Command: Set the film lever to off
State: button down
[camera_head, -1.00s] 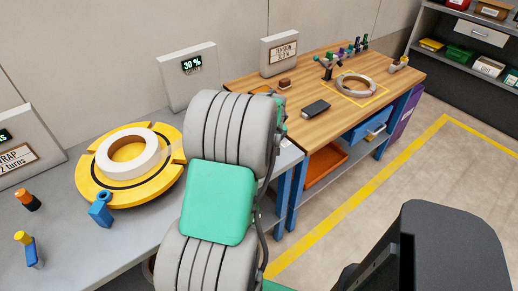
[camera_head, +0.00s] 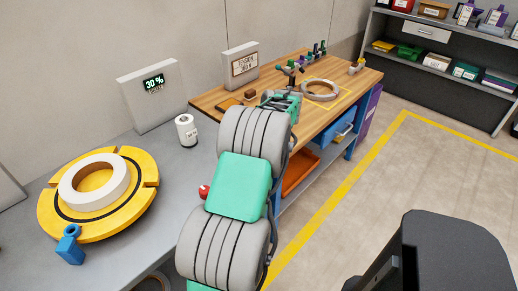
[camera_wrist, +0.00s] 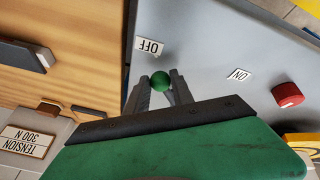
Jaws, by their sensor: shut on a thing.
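The film lever's green ball knob (camera_wrist: 161,80) shows in the wrist view, just beside the OFF label (camera_wrist: 149,47). The ON label (camera_wrist: 238,75) lies farther right on the grey bench surface. My gripper (camera_wrist: 161,83) has its two grey fingers around the green knob, shut on it. The lever's stem is hidden from me. In the head view my arm covers the lever and both labels.
A red knob (camera_wrist: 288,95) stands on the grey bench right of ON; it also shows in the head view (camera_head: 204,191). A white cylinder (camera_head: 187,130), a yellow turntable with a white ring (camera_head: 145,212) and a blue clamp (camera_head: 70,246) stand left of my arm.

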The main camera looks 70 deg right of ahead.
jog(key=shift+w+d, duration=0.1)
jog(key=shift+w, duration=0.1)
dwell(0.3)
jog(key=c, duration=1.5)
grip_release()
jog(key=shift+o, duration=0.6)
jog(key=shift+w, duration=0.1)
jog(key=shift+o, duration=1.4)
jog(key=shift+s, duration=0.2)
jog(key=shift+r, duration=0.1)
jog(key=v, duration=0.7)
jog(key=shift+s+r, duration=0.25)
